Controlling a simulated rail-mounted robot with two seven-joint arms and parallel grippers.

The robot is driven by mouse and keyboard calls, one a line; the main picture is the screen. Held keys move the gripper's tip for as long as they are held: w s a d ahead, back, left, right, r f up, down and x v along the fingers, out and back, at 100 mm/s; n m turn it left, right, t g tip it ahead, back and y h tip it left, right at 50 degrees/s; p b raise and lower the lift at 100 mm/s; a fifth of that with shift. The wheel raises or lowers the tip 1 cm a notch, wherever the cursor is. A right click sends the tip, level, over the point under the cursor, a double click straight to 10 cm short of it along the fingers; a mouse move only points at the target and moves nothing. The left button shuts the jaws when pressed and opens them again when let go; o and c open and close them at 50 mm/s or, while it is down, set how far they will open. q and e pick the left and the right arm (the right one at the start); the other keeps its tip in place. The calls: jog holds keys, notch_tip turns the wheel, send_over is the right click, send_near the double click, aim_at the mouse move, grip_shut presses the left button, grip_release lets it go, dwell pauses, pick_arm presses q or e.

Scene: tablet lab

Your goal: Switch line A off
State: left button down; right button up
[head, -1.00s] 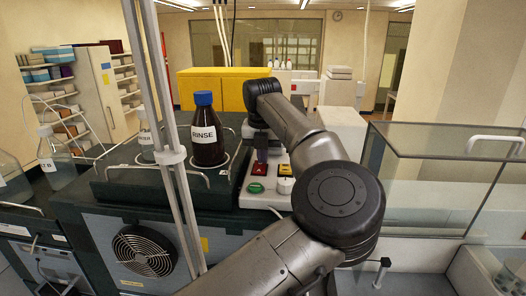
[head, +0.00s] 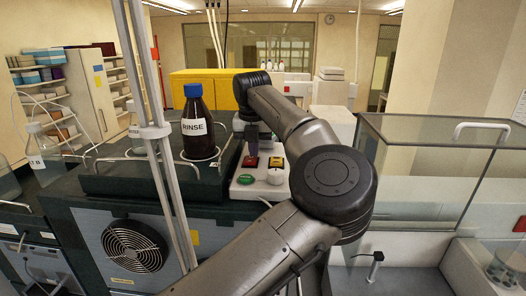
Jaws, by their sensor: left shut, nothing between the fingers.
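A white control panel (head: 238,190) sits on the dark bench top. It carries a red switch (head: 250,162), a yellow-and-red switch (head: 276,162), a green button (head: 246,180) and a white knob (head: 275,177). I cannot read which control belongs to line A. My left gripper (head: 253,148) points down at the back of the panel, just behind the red switch in the picture. It is shut and empty. It is small and dark here, and I cannot tell whether it touches the panel. My right gripper is out of view.
A brown RINSE bottle (head: 197,128) with a blue cap stands left of the panel in a ring holder. A yellow cabinet (head: 204,90) is behind. A glass-walled enclosure (head: 430,135) stands to the right.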

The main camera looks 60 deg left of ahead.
aim_at(252, 161)
pick_arm(q)
jog(key=shift+s+d+f+b, duration=0.15)
jog(key=shift+d+f+b, duration=0.15)
jog(key=shift+f+b, duration=0.15)
jog(key=shift+s+d+r, duration=0.1)
jog(key=shift+s+d, duration=0.15)
jog(key=shift+d, duration=0.1)
jog(key=r+p, duration=0.1)
jog(key=r, duration=0.1)
jog(key=r+p, duration=0.1)
jog(key=r, duration=0.1)
jog(key=shift+s+d+r, duration=0.15)
jog(key=shift+d, duration=0.05)
notch_tip(252, 161, up, 10)
jog(key=d+b, duration=0.1)
jog(key=b, duration=0.2)
jog(key=shift+s+d, duration=0.15)
jog(key=shift+s, duration=0.2)
